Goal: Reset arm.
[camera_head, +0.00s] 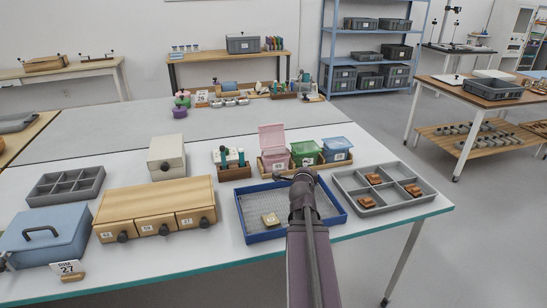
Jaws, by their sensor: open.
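My arm reaches up from the bottom of the head view. My gripper (304,177) is at its far end, over the back right part of a blue-rimmed mesh tray (246,213). The gripper is open, and nothing shows in it; its fingers are small and hard to make out. A cream tagged piece (270,219) lies in the blue tray, left of my arm. A grey divided tray (346,186) right of my arm holds several brown sherds (413,190) in its compartments. My arm hides part of the blue tray.
Behind the blue tray stand pink (273,148), green (306,151) and blue (336,149) bins. A wooden drawer unit (156,200), a cream box (167,158), a blue lidded box (47,237) and an empty grey divided tray (66,185) stand left.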

